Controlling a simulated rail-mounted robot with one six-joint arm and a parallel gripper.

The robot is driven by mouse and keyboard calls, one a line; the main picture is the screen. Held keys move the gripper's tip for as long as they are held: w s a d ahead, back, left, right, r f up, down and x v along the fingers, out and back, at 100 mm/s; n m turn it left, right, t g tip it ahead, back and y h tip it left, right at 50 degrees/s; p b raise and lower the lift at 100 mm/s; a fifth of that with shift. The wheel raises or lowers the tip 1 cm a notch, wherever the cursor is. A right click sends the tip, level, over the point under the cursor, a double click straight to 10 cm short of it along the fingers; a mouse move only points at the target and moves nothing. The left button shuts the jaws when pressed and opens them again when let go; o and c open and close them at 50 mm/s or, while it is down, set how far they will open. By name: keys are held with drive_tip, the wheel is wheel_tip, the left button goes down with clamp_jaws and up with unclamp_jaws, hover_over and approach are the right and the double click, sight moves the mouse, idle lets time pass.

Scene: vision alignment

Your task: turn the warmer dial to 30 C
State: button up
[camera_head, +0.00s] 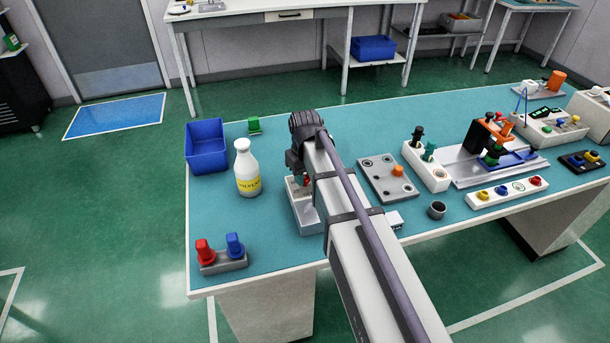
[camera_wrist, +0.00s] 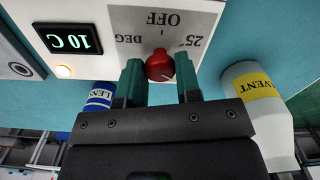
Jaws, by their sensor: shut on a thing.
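The warmer is a pale box (camera_head: 308,218) near the front left of the bench, partly hidden by my arm in the head view. The display (camera_wrist: 68,40) reads 10 C in green, beside a lit orange lamp (camera_wrist: 63,71). The red dial (camera_wrist: 160,65) sits between the two green fingers of my gripper (camera_wrist: 160,72), which is shut on it. The fingers hide the dial's sides and part of the panel.
A white solvent bottle (camera_head: 245,170) stands close left of the warmer and shows near the gripper in the wrist view (camera_wrist: 258,95). A blue bin (camera_head: 207,148) is behind it. A grey plate (camera_head: 376,185) lies right of my arm.

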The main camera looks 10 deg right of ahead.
sight(305, 178)
drive_tip(key=o, duration=0.9)
drive_tip(key=shift+r, duration=0.1)
wheel_tip(305, 178, up, 11)
drive_tip(key=p, duration=1.1)
drive_tip(key=shift+f, duration=0.2)
drive_tip(key=s+m, duration=0.1)
drive_tip(key=s, duration=0.4)
drive_tip(key=s+m, duration=0.1)
drive_tip(key=s, duration=0.5)
drive_tip(key=s+m, duration=0.1)
drive_tip(key=s, duration=0.5)
drive_tip(key=shift+a, duration=0.1)
